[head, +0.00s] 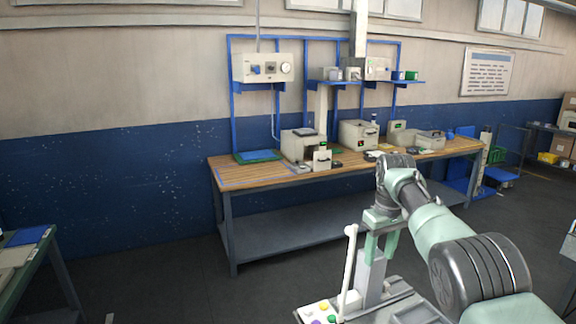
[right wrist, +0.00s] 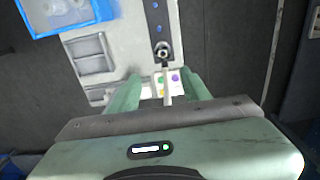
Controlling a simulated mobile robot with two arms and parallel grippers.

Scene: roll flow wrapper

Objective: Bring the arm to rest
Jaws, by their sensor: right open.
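My right arm comes in from the right in the head view. Its right gripper (head: 381,243) hangs down over a grey machine (head: 398,303) in the foreground. In the right wrist view the two green fingers of the gripper (right wrist: 161,90) stand apart, and nothing is visibly clamped between them. A thin lever with a round knob (right wrist: 162,50) shows between and beyond the fingers; whether they touch it I cannot tell. My left gripper is in neither view.
A white post with a ball top (head: 349,262) stands beside the gripper, near coloured buttons (head: 322,312). A wooden workbench (head: 240,178) with several devices stands behind. A blue-edged tray (right wrist: 68,14) shows in the wrist view. Floor left of the machine is clear.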

